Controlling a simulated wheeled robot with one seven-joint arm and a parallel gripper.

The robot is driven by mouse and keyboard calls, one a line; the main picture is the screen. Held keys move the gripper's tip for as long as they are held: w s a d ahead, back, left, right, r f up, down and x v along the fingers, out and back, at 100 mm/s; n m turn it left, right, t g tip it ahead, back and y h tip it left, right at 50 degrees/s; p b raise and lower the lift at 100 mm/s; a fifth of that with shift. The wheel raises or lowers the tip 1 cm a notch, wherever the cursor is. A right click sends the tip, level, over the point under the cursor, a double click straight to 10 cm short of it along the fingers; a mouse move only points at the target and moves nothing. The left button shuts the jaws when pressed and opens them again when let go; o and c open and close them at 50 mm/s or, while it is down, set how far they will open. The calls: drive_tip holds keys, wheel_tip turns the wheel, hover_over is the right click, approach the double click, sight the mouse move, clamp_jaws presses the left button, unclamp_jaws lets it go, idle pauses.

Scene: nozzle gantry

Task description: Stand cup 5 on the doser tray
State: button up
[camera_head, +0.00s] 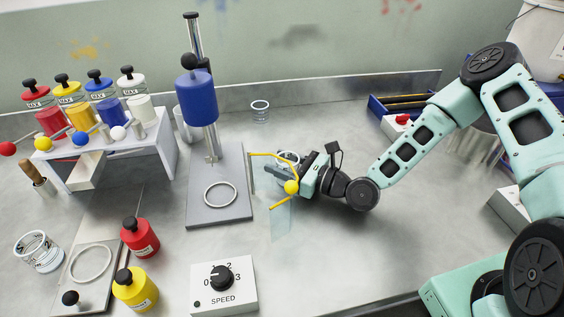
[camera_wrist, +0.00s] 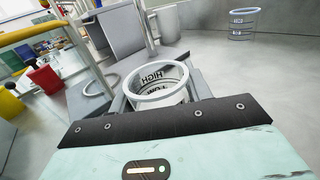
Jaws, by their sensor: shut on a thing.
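A clear cup with a pale rim (camera_wrist: 152,98) is in my gripper, with the markings HIGH and LOW visible inside it. In the head view its rim (camera_head: 289,156) shows at my gripper (camera_head: 281,165), mostly hidden behind the jaws. My gripper is shut on the cup, right of the grey plate under the blue-headed stand. The cup looks roughly upright. No number is readable on it. A white stand with four-colour bottles (camera_head: 150,146) is at the left, with a pale ledge (camera_head: 85,171) sticking out in front. I cannot tell for sure which surface is the doser tray.
A yellow bar with a ball (camera_head: 291,187) and a clear panel (camera_head: 283,220) stand close to my gripper. The grey plate (camera_head: 228,214) bears a ring. Another ringed plate (camera_head: 75,300), red (camera_head: 140,240) and yellow bottles (camera_head: 134,289) and a cup (camera_head: 38,252) are front left. Another cup (camera_head: 260,112) stands behind.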

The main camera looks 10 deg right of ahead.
drive_tip(key=o, duration=1)
drive_tip(key=shift+f, duration=0.1)
drive_tip(key=shift+r, duration=0.2)
drive_tip(key=shift+s+d+f, duration=0.15)
drive_tip(key=shift+s+d, duration=0.05)
drive_tip(key=shift+d, duration=0.1)
drive_tip(key=b+v, duration=0.2)
drive_tip(key=v, duration=0.8)
drive_tip(key=shift+s+d, duration=0.15)
drive_tip(key=shift+s, duration=0.05)
drive_tip(key=shift+o, duration=0.6)
drive_tip(key=shift+s+d, duration=0.3)
drive_tip(key=shift+s, duration=0.05)
